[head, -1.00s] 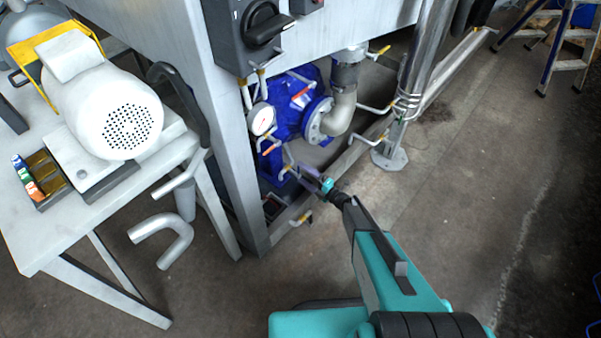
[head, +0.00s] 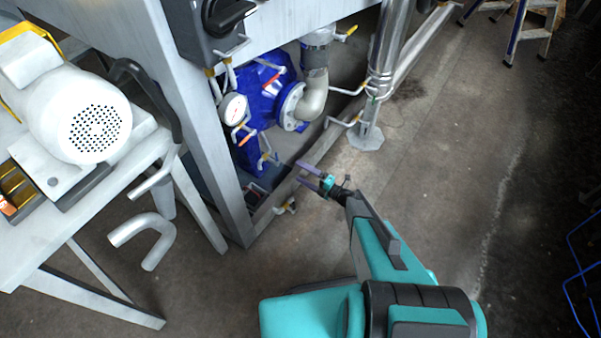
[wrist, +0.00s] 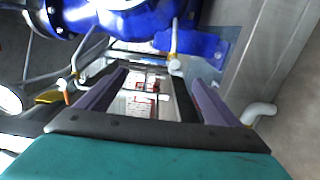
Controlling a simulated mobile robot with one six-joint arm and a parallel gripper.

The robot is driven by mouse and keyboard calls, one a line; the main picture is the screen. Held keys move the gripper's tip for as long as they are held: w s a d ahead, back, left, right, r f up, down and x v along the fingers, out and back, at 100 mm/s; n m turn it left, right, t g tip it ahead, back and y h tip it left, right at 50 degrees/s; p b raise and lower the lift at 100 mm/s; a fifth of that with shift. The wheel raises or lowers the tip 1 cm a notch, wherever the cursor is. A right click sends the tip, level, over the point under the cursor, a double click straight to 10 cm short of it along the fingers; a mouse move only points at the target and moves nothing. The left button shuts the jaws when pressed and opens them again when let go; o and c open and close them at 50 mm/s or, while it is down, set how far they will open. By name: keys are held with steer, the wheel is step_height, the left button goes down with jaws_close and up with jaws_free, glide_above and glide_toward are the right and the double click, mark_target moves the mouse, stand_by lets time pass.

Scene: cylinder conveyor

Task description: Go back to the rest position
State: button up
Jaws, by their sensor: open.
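My gripper (head: 306,173) is at the end of my teal arm, near the middle of the head view. Its two purple fingers are spread apart, with nothing between them. It is in front of the lower frame rail of the machine, to the right of the blue pump (head: 262,95). In the wrist view the fingers (wrist: 147,92) are parted, and a dark-framed opening with a red and white patch shows beyond them. The blue pump body (wrist: 125,12) fills the top of that view.
A grey pipe elbow (head: 312,95), a pressure gauge (head: 234,109) and several small valves surround the pump. A steel column (head: 386,60) stands to the right. A table (head: 75,228) with a white motor (head: 85,115) is at left. Open floor (head: 440,150) lies right of my arm.

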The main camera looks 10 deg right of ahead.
stand_by(0.4)
steer(key=s+a+r+n+g+y+p, duration=0.1)
steer(key=s+a+r+n+g+p, duration=0.45)
steer(key=a, duration=0.45)
steer(key=s+a+r+n+g+h+p, duration=0.1)
steer(key=s+a+r+n+g+p, duration=0.15)
steer(key=s+n, duration=0.45)
steer(key=s+a+r+n+g+h+p, duration=0.1)
steer(key=s+a+n+g, duration=0.25)
steer(key=s, duration=0.75)
steer(key=s+d+r+n+g+h, duration=0.1)
steer(key=s+d+n+g+h, duration=0.2)
steer(key=n, duration=1.1)
steer(key=s+d+r+n+g+h+p, duration=0.1)
steer(key=s+d+n+g+h, duration=0.2)
steer(key=s+d+n+h, duration=0.6)
steer(key=shift+s+d+r+n, duration=0.25)
steer(key=shift+s+d+n, duration=2.55)
steer(key=shift+s+d, duration=0.9)
